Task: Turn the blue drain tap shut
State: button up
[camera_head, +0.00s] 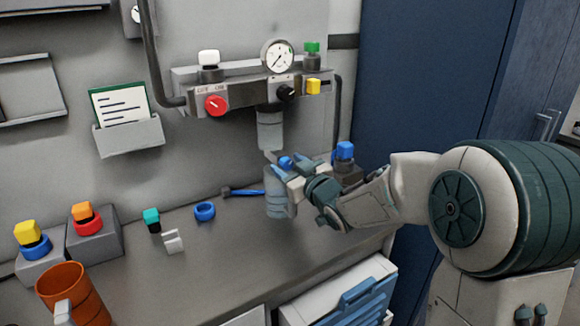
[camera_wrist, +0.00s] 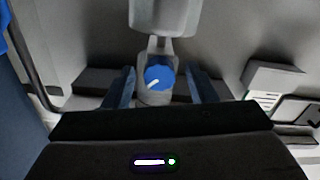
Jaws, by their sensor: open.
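The blue drain tap (camera_wrist: 160,78) is a round knob with a white pointer mark, below a grey filter bowl (camera_wrist: 164,16) in the wrist view. The pointer slants toward the lower left. In the head view the tap (camera_head: 285,163) shows just below the clear bowl (camera_head: 270,130), partly hidden by my gripper. My gripper (camera_wrist: 162,88) is open, with one blue finger on each side of the tap and a visible gap to each. In the head view my gripper (camera_head: 288,170) reaches in from the right. Whether the fingertips reach past the knob is unclear.
A grey canister (camera_head: 277,200) stands below my gripper. A blue-handled tool (camera_head: 243,192) and blue ring (camera_head: 204,211) lie on the bench.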

jog(key=c, duration=1)
jog(key=shift+o, duration=0.2)
jog(key=shift+f+n+b, duration=0.15)
jog(key=shift+n+b, duration=0.15)
jog(key=shift+b, duration=0.1)
jog(key=n+b, duration=0.1)
jog(key=b, duration=0.1)
jog(key=shift+f+n+b, duration=0.2)
jog(key=shift+n+b, duration=0.1)
jog(key=shift+b, duration=0.05)
jog(key=shift+n+b, duration=0.8)
jog(key=shift+b, duration=0.4)
jog(key=n+b, duration=0.4)
jog(key=b, duration=0.1)
jog(key=shift+n, duration=0.3)
jog(key=n+b, duration=0.4)
jog(key=n, duration=0.1)
jog(key=shift+b, duration=0.4)
jog(key=shift+r+n+b, duration=0.15)
jog(key=shift+n+b, duration=1.3)
jog(key=shift+n, duration=0.85)
